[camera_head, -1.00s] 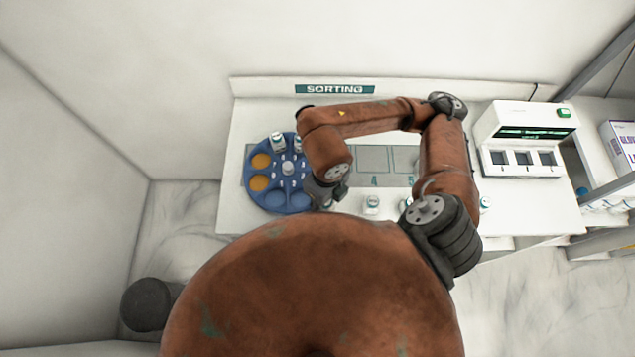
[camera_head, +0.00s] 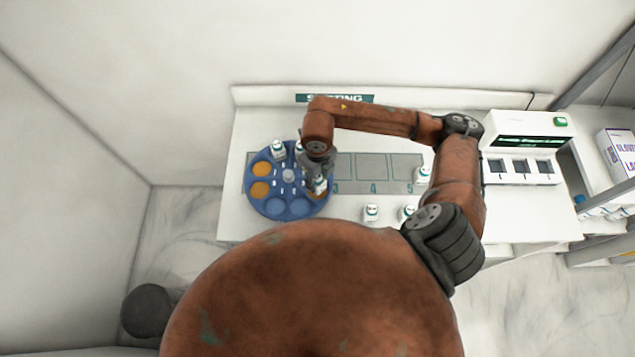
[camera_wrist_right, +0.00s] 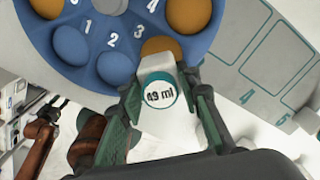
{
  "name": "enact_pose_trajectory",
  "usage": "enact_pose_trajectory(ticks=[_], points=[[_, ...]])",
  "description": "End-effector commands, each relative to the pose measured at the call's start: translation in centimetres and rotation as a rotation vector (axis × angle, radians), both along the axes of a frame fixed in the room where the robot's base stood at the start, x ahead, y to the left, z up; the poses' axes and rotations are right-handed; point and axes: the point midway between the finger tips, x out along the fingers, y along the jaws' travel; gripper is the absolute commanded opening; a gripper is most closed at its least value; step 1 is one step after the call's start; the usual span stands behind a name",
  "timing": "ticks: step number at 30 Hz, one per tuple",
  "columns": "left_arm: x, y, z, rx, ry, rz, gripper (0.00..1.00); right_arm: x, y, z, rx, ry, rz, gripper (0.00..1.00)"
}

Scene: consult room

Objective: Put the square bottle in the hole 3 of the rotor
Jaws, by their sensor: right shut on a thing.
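My right gripper (camera_wrist_right: 165,110) is shut on the square bottle (camera_wrist_right: 160,90), a white bottle with a round label reading "49 ml". In the head view the bottle (camera_head: 320,186) is at the right side of the blue rotor (camera_head: 287,213). In the right wrist view the bottle's end overlaps an orange-floored hole (camera_wrist_right: 162,46) beside the number 3 of the rotor (camera_wrist_right: 95,12). I cannot tell whether the bottle is above the hole or partly in it. My left gripper is not in view.
White bottles stand in rotor holes at the back, one of them clear (camera_head: 278,149). More bottles (camera_head: 371,212) stand along the table's front and right. A numbered grey mat (camera_head: 371,167) lies right of the rotor. A white machine (camera_head: 525,140) stands at the right.

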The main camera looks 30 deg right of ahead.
Motion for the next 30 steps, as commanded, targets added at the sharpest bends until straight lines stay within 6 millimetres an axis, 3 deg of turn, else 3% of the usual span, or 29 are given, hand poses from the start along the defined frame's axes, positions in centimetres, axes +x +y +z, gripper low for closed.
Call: enact_pose_trajectory(ticks=[9,20,21,27,30], points=[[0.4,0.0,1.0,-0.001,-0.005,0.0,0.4,0.5,-0.2,-3.6,0.001,0.002,-0.001,0.07],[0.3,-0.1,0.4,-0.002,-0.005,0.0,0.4,0.5,-0.3,-4.2,-0.001,0.001,0.0,0.07],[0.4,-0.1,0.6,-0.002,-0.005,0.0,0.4,0.5,-0.2,-4.1,0.0,0.001,0.0,0.34],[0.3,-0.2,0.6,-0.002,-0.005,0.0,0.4,0.5,-0.2,-4.0,0.0,0.001,-0.001,0.48],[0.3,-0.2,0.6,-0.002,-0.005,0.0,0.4,0.5,-0.2,-4.0,0.0,0.001,-0.001,0.49]])
